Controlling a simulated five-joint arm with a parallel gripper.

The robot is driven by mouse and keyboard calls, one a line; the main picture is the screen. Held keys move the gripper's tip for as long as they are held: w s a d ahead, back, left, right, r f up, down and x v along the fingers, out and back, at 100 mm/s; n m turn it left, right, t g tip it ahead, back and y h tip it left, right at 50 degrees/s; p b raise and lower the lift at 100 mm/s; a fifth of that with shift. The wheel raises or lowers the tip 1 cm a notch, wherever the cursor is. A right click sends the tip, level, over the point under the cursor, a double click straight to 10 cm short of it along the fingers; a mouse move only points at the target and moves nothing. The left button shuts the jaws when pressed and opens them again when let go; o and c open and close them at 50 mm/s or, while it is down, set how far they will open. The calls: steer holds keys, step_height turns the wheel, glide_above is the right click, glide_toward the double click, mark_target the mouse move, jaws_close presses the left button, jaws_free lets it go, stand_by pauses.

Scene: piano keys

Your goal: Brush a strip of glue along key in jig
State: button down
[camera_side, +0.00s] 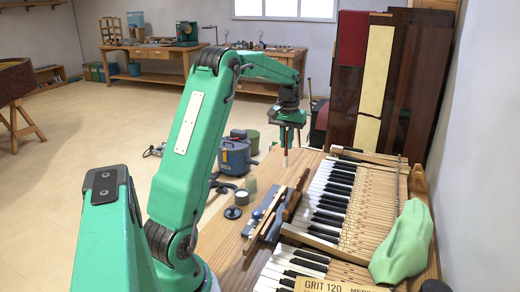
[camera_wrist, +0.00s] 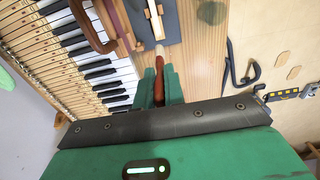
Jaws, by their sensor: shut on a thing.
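My gripper (camera_side: 291,125) is above the wooden bench top in the side view, pointing down. In the wrist view its green fingers (camera_wrist: 160,88) are closed around the red-brown handle of a brush (camera_wrist: 159,66). The brush hangs down with a pale lower end (camera_side: 285,159) in the side view, apart from the jig. The jig (camera_side: 267,214) lies on the bench beside the piano keys, with a pale wooden strip along it. In the wrist view a pale strip (camera_wrist: 153,17) shows over a grey plate; I cannot tell where brush and key meet. A small jar (camera_side: 243,197) stands left of the jig.
The keyboard (camera_side: 330,200) fills the bench's right part, with a green cloth (camera_side: 402,243) on it and a sandpaper sheet (camera_side: 335,285) in front. A dark round lid (camera_side: 233,212) lies near the jar. Bare wood lies below my gripper.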

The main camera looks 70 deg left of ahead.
mark_target(286, 160)
steer(key=shift+f, duration=3.75)
steer(key=shift+s+d+f, duration=0.15)
steer(key=shift+s+d, duration=0.4)
steer(key=shift+d, duration=0.05)
steer(key=shift+s+d, duration=3.55)
steer(key=shift+d, duration=0.05)
steer(key=shift+w+a, duration=4)
steer(key=shift+a, duration=0.15)
steer(key=shift+w+a+r, duration=0.1)
steer(key=shift+r, duration=3.95)
steer(key=shift+r, duration=0.1)
